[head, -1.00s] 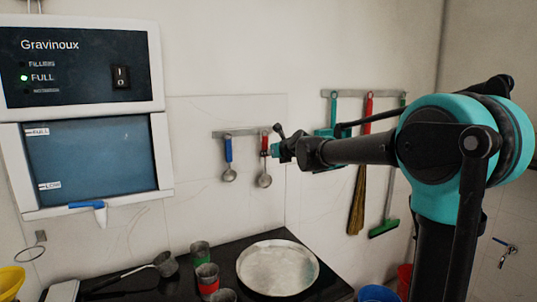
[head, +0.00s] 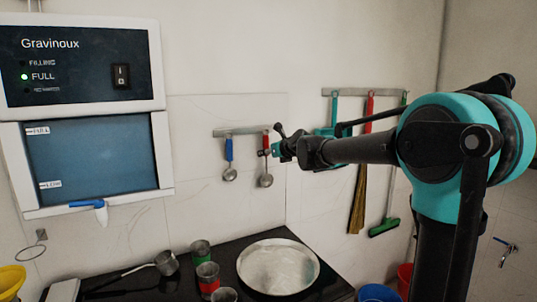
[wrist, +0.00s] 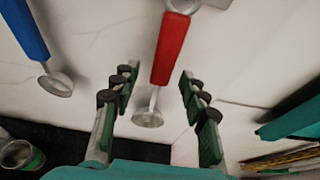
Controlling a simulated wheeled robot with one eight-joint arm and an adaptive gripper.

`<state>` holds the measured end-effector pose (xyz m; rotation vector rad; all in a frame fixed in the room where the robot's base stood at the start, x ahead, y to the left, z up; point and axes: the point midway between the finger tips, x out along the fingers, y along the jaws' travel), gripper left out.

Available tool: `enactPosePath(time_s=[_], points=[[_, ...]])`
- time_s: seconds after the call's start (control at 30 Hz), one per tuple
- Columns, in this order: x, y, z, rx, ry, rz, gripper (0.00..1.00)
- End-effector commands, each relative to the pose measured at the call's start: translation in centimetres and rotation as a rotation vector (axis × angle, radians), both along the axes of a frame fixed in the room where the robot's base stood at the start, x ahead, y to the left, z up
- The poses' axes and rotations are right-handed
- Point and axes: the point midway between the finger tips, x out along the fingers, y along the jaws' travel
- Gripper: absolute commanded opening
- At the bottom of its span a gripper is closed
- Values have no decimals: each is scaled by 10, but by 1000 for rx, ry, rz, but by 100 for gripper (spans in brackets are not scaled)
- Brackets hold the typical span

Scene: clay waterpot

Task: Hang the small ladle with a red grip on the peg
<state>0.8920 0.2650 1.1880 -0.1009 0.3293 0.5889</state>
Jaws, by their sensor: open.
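The small ladle with a red grip (head: 266,180) hangs upright at the right end of a short metal rail on the wall, bowl down. In the wrist view its red grip (wrist: 171,48) rises between the finger lines, with a metal piece at its top and the bowl below. My gripper (wrist: 156,78) is open, one finger on each side of the ladle, with gaps showing on both sides. In the head view my gripper (head: 269,152) is at the red grip and partly covers it. The peg itself is too small to make out.
A blue-gripped ladle (head: 229,172) hangs just left on the same rail (head: 245,131). A green dustpan (head: 326,130), a broom (head: 357,200) and a green brush (head: 384,227) hang to the right. Below, a round metal tray (head: 278,267) and several cups stand on the black counter.

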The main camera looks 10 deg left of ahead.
Motion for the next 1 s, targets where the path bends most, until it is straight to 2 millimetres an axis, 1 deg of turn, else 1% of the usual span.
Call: enactPosePath(time_s=[0.13,0.23,0.7,0.9,1.0], points=[[-5,-4,3,0,0,-1,44],[-15,-10,6,-1,-1,-1,44],[-77,-52,32,1,1,0,44],[-90,-62,38,0,0,-1,44],[-94,-64,37,-15,-5,4,44]])
